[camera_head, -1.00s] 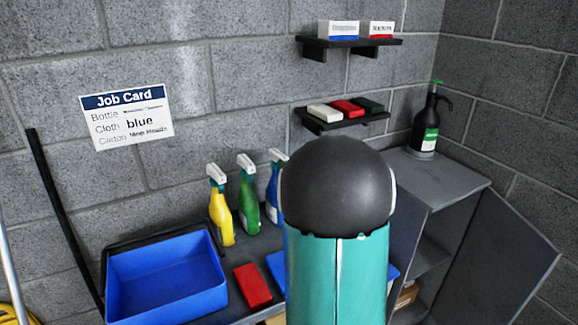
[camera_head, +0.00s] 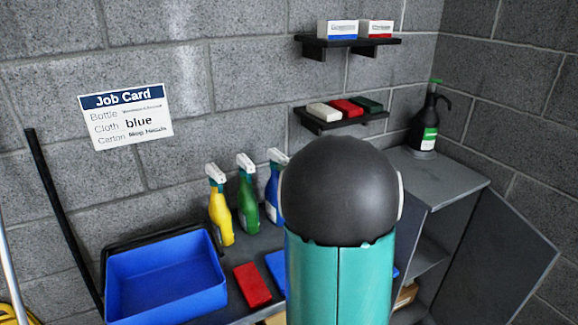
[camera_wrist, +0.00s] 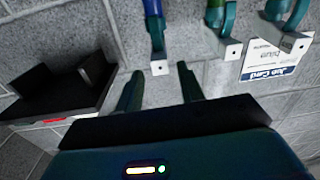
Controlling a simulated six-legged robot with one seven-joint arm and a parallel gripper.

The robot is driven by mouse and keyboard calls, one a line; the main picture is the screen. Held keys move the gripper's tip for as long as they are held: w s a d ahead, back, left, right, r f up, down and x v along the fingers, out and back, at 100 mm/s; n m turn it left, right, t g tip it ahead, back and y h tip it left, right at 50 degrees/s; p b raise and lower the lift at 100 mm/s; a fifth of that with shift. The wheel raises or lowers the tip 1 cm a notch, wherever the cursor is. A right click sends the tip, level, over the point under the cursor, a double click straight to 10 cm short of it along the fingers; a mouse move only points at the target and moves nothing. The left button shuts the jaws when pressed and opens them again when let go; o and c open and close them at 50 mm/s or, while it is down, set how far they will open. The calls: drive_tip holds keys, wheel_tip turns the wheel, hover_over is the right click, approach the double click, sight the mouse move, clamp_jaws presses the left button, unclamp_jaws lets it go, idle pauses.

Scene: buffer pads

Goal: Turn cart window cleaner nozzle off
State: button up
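Three spray bottles stand in a row against the wall: yellow (camera_head: 221,213), green (camera_head: 248,207) and blue (camera_head: 273,190). Each has a white and green trigger head. Their labels are not readable, so I cannot tell which is window cleaner. The blue bottle is partly behind my arm in the head view. In the wrist view, upside down, the blue bottle's white nozzle end (camera_wrist: 159,67) appears between the fingertips of my open gripper (camera_wrist: 160,71); contact is not visible. The green bottle's nozzle (camera_wrist: 230,48) is to its right. My gripper is hidden in the head view.
A blue tray (camera_head: 166,284), a red block (camera_head: 252,285) and a partly hidden blue item lie on the cart. A job card (camera_head: 126,116) hangs above. Wall shelves (camera_head: 347,42) hold cartons and cloths. A black pump bottle (camera_head: 425,122) stands on the open cabinet (camera_head: 440,178) at right.

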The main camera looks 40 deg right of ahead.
drive_tip(key=shift+v, duration=2.45)
drive_tip(key=a+r+n+g+y, duration=0.1)
drive_tip(key=a+n+g+y, duration=0.4)
drive_tip(key=a+y, duration=1.5)
drive_tip(key=s+a+f+m+g+h, duration=0.2)
drive_tip(key=s+a+g+h, duration=0.4)
drive_tip(key=s+a+h, duration=0.8)
drive_tip(key=a+h, duration=0.1)
drive_tip(key=a, duration=0.3)
drive_tip(key=shift+s+m+g, duration=0.3)
drive_tip(key=shift+m+g, duration=0.1)
